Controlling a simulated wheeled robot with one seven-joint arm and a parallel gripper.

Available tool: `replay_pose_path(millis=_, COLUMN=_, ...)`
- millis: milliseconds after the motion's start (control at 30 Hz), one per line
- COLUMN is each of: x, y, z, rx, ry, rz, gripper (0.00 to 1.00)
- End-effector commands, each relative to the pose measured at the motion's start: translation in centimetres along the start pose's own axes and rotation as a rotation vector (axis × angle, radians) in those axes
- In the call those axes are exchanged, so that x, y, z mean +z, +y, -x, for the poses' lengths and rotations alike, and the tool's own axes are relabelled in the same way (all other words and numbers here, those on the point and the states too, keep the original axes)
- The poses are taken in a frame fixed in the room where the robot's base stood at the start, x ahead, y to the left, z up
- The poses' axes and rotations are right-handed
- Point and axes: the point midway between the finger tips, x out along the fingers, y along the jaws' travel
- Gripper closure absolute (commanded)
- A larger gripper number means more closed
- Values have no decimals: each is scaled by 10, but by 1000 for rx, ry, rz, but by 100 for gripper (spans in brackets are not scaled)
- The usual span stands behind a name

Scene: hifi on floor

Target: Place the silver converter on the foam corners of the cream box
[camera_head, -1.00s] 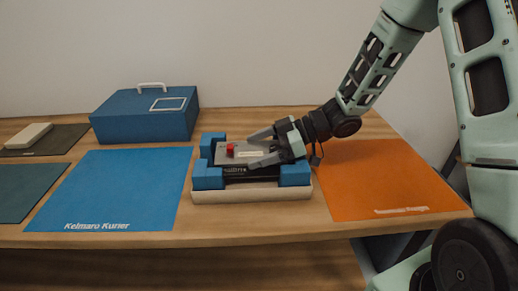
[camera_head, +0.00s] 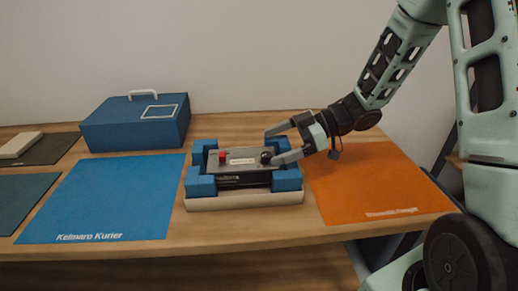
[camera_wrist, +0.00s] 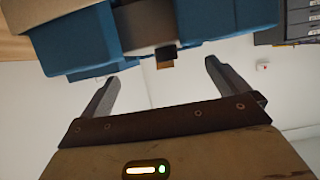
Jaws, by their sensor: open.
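The silver converter (camera_head: 240,161) is a flat grey box with a red knob and a black knob on top. It sits between the blue foam corners (camera_head: 200,185) of the cream box (camera_head: 245,200), above a dark unit (camera_head: 240,180). Whether it rests evenly on the foam is hard to tell. My gripper (camera_head: 281,144) is open, with its fingers at the right end of the box beside the black knob. In the wrist view my open fingers (camera_wrist: 160,85) have nothing between them, and blue foam (camera_wrist: 75,40) shows beyond them.
A blue case (camera_head: 135,125) with a white handle stands at the back left. A blue mat (camera_head: 105,195) lies left of the box, an orange mat (camera_head: 375,180) right. A pale block (camera_head: 18,145) lies on a dark mat at far left. The table's front edge is clear.

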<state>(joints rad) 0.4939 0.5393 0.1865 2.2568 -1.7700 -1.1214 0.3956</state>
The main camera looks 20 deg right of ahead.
Motion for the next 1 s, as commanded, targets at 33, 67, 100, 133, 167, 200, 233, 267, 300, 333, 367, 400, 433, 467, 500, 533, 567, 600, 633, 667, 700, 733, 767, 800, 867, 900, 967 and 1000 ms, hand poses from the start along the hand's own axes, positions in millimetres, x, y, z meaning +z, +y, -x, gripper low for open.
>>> replay_pose_path(millis=33, x=-1, y=1, z=11, rx=4, ry=0, rz=0, gripper=0)
replay_pose_path(millis=67, x=-1, y=1, z=16, rx=4, ry=0, rz=0, gripper=0)
replay_pose_path(millis=100, x=-1, y=1, z=23, rx=4, ry=-1, rz=-1, gripper=0)
replay_pose_path(millis=133, x=-1, y=0, z=27, rx=2, ry=0, rz=0, gripper=0)
replay_pose_path(millis=167, x=-1, y=0, z=31, rx=2, ry=0, rz=0, gripper=0)
replay_pose_path(millis=200, x=-1, y=1, z=36, rx=3, ry=0, rz=0, gripper=0)
replay_pose_path(millis=233, x=0, y=1, z=39, rx=2, ry=0, rz=0, gripper=0)
replay_pose_path(millis=267, x=0, y=0, z=41, rx=1, ry=0, rz=0, gripper=0)
replay_pose_path(millis=300, x=0, y=0, z=43, rx=1, ry=1, rz=0, gripper=0)
replay_pose_path(millis=333, x=0, y=0, z=45, rx=0, ry=1, rz=0, gripper=0)
replay_pose_path(millis=367, x=0, y=0, z=46, rx=0, ry=1, rz=0, gripper=0)
replay_pose_path(millis=400, x=0, y=0, z=46, rx=0, ry=1, rz=0, gripper=0)
replay_pose_path(millis=433, x=0, y=0, z=46, rx=1, ry=0, rz=1, gripper=0)
replay_pose_path(millis=467, x=-1, y=1, z=46, rx=4, ry=-2, rz=2, gripper=0)
replay_pose_path(millis=500, x=-3, y=2, z=42, rx=14, ry=-10, rz=7, gripper=0)
replay_pose_path(millis=533, x=-5, y=5, z=38, rx=29, ry=-20, rz=12, gripper=0)
replay_pose_path(millis=567, x=-8, y=8, z=33, rx=48, ry=-32, rz=19, gripper=0)
replay_pose_path(millis=600, x=-13, y=13, z=24, rx=84, ry=-55, rz=29, gripper=0)
replay_pose_path(millis=633, x=-17, y=17, z=17, rx=116, ry=-76, rz=38, gripper=0)
replay_pose_path(millis=667, x=-22, y=22, z=9, rx=152, ry=-100, rz=43, gripper=0)
replay_pose_path(millis=700, x=-29, y=27, z=-2, rx=204, ry=-137, rz=50, gripper=0)
replay_pose_path(millis=733, x=-34, y=30, z=-10, rx=245, ry=-167, rz=51, gripper=0)
replay_pose_path(millis=767, x=-38, y=32, z=-18, rx=286, ry=-199, rz=50, gripper=0)
replay_pose_path(millis=800, x=-45, y=32, z=-28, rx=338, ry=-243, rz=43, gripper=0)
replay_pose_path(millis=867, x=-52, y=27, z=-39, rx=411, ry=-315, rz=19, gripper=0)
replay_pose_path(millis=900, x=-56, y=20, z=-46, rx=453, ry=-367, rz=-2, gripper=0)
replay_pose_path(millis=967, x=-58, y=4, z=-53, rx=503, ry=-447, rz=-47, gripper=0)
replay_pose_path(millis=1000, x=-59, y=-11, z=-57, rx=526, ry=-504, rz=-82, gripper=0)
